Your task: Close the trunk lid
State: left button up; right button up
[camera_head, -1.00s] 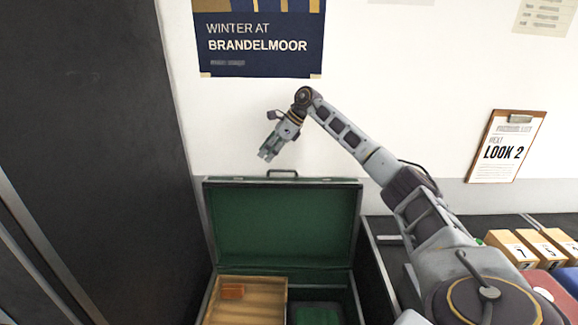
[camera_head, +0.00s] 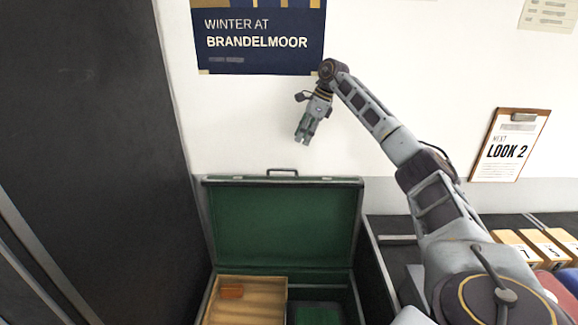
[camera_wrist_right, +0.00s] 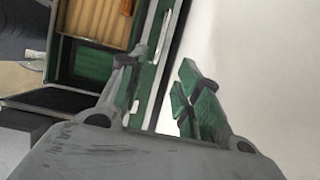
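The trunk stands open at the lower middle of the head view, its lid (camera_head: 285,225) upright with green lining and a dark rim. A handle (camera_head: 283,171) sits on the lid's top edge. My right gripper (camera_head: 302,142) hangs above the lid's top edge, apart from it, fingers pointing down. In the right wrist view its two fingers (camera_wrist_right: 162,85) are spread with nothing between them, and the lid's rim (camera_wrist_right: 153,70) shows behind them. The trunk body (camera_head: 357,300) is partly cut off by the lower frame edge. My left gripper is not in view.
A wooden tray (camera_head: 262,281) with an orange block (camera_head: 232,292) is in the trunk's left side. A dark tall panel (camera_head: 95,130) stands at the left. Numbered boxes (camera_head: 541,243) and a clipboard (camera_head: 511,145) are at the right. A white wall (camera_head: 420,60) is behind.

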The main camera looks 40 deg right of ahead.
jog(key=x, duration=1.3)
jog(key=shift+a+f+p, duration=0.1)
jog(key=shift+f+p, duration=0.2)
jog(key=shift+f, duration=0.05)
jog(key=shift+c, duration=0.4)
grip_shut()
